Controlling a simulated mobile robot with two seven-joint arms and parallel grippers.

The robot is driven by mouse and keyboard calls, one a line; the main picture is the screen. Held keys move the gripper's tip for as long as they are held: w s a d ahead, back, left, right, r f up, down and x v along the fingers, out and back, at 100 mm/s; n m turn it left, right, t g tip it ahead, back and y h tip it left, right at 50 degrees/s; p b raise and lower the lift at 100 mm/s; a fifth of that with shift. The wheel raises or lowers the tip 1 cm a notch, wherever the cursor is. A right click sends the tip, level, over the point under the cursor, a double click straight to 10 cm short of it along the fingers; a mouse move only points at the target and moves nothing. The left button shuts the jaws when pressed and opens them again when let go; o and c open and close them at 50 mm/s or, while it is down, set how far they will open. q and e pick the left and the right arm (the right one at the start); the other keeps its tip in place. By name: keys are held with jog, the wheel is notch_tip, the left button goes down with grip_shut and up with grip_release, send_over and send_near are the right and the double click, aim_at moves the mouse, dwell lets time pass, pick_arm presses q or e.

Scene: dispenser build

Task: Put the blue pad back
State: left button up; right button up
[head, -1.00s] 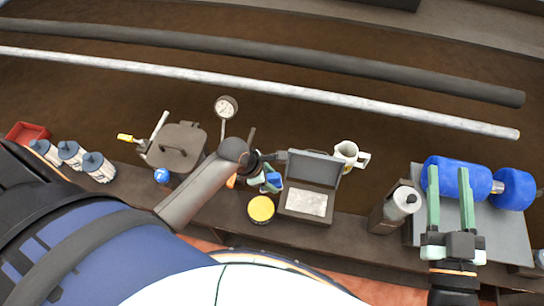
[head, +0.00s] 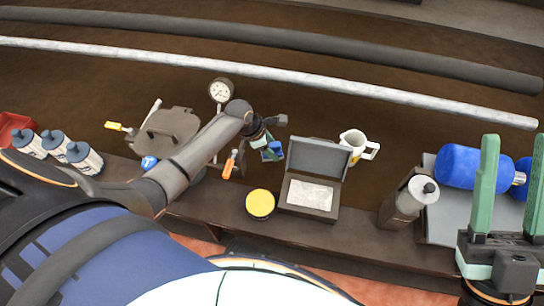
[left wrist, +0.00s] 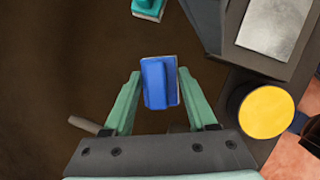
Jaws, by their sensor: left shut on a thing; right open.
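My left gripper (head: 266,143) is shut on the blue pad (head: 273,151), beyond the left end of the open dark case (head: 309,213). In the left wrist view the blue pad (left wrist: 156,84) is a small blue block with a raised ridge, between the green fingers. It appears held above the dark surface; its height is hard to tell. A teal block (left wrist: 148,7) shows at the top edge of that view, apart from the gripper. My right gripper (head: 514,148) is open and empty at the far right, in front of the blue rollers.
A yellow-topped round tin (head: 260,203) stands left of the case.

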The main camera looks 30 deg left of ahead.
pick_arm(q)
jog(key=shift+w+a+f, duration=0.15)
jog(key=shift+w+f, duration=0.15)
jog(key=shift+f, duration=0.1)
notch_tip(320, 180, down, 3)
jog(key=b, duration=0.2)
jog(key=shift+w+f+b, duration=0.1)
jog(key=shift+f+b, duration=0.05)
jog(key=shift+b, duration=0.15)
jog(key=o, duration=1.3)
